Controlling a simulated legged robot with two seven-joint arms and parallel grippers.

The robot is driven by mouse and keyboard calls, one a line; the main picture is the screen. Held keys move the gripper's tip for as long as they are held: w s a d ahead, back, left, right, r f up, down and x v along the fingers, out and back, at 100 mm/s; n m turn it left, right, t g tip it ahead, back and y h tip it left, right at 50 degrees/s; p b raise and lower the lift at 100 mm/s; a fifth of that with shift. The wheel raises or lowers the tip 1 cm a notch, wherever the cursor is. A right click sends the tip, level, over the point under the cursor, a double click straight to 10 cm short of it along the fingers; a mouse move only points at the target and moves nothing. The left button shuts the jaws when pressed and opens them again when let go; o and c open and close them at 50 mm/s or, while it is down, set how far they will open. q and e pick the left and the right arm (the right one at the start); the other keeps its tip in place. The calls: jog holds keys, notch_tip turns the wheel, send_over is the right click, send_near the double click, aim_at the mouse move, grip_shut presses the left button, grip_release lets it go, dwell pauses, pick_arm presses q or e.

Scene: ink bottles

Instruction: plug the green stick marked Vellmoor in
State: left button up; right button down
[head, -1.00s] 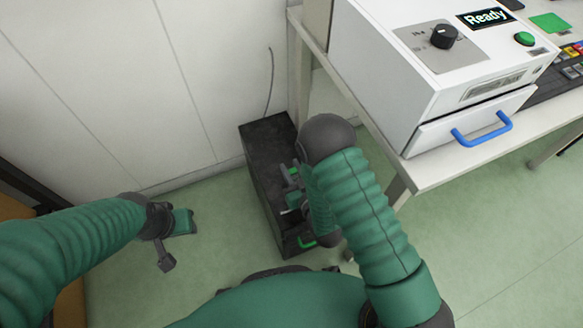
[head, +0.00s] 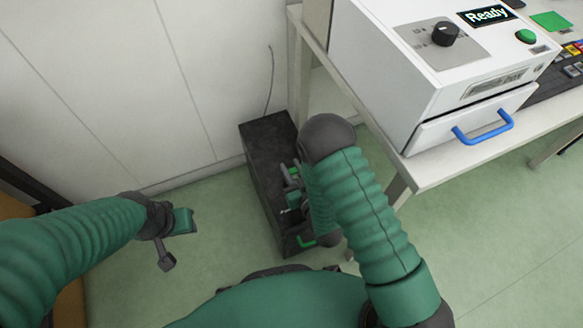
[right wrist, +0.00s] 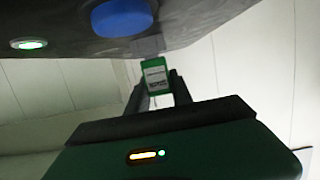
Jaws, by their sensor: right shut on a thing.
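The green stick (right wrist: 157,80) with a white label shows in the right wrist view; its print is too small to read. My right gripper (right wrist: 158,92) is shut on it. The stick's far end meets a grey piece at the dark face of the black box (right wrist: 200,22); I cannot tell if it sits in a socket. In the head view the black box (head: 268,140) stands on the floor, and my right gripper (head: 291,180) is at its side, partly hidden by my arm. My left gripper (head: 176,240) is open and empty above the floor, left of the box.
A blue round knob (right wrist: 122,17) and a lit green lamp (right wrist: 28,44) are on the box face near the stick. A table (head: 430,175) with a white machine (head: 400,60) stands at the right. The wall is close behind the box.

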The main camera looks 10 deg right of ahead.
jog(key=shift+f, duration=0.15)
jog(key=c, duration=1.1)
grip_release()
jog(key=shift+o, duration=0.3)
jog(key=o, duration=0.5)
jog(key=shift+c, duration=0.2)
notch_tip(320, 180, up, 8)
jog(key=p, duration=0.7)
